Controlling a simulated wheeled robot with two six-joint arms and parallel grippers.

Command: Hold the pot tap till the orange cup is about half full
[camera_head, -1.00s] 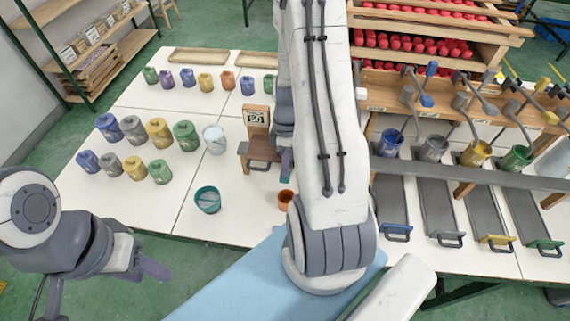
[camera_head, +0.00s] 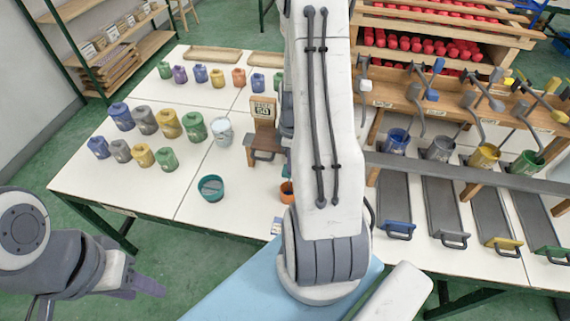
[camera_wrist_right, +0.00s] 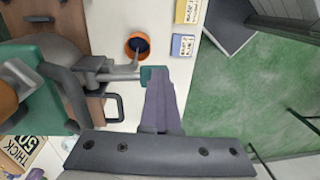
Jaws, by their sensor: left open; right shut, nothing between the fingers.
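The orange cup (camera_head: 286,187) stands on the white table, half hidden by my right arm in the head view. In the right wrist view the orange cup (camera_wrist_right: 128,47) shows from above with dark blue inside; how full it is I cannot tell. A grey tap (camera_wrist_right: 105,73) with a green handle (camera_wrist_right: 153,74) sticks out beside the cup, from a teal pot (camera_wrist_right: 45,75). My right gripper (camera_wrist_right: 157,82) is shut, its fingertips at the green handle, seemingly touching it. My arm hides it in the head view. My left gripper (camera_head: 145,285) is open and empty, off the table's front left.
A teal cup (camera_head: 211,188) stands left of the orange cup. A wooden stand with a sign (camera_head: 264,112) is behind. Several paint pots (camera_head: 145,120) stand at the left. Grey trays (camera_head: 395,200) and pots lie at the right. The table's front left is clear.

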